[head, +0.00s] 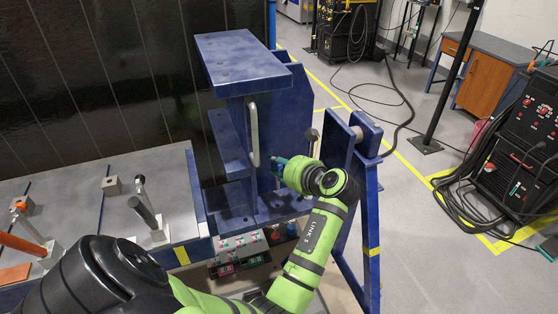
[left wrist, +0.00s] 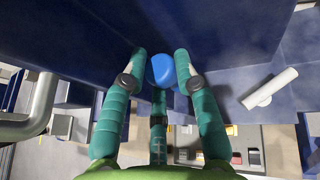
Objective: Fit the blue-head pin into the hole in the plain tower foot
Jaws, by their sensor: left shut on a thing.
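My left gripper (head: 278,163) reaches in beside the blue tower (head: 232,130) in the head view. In the left wrist view its teal fingers (left wrist: 162,75) are closed around the rounded blue head of the pin (left wrist: 162,68). The pin head is close to dark blue tower surfaces. The blue base of the tower (head: 240,222) shows below the gripper, partly covered by my arm. I cannot tell which part is the plain foot, and its hole is not visible. My right gripper is not in view.
A grey bar handle (head: 253,130) stands on the tower, left of my gripper; it also shows in the left wrist view (left wrist: 40,112). A blue upright plate (head: 335,150) is close on the right. A white cylinder (left wrist: 270,88) shows right of the fingers. A control panel (head: 238,250) sits below.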

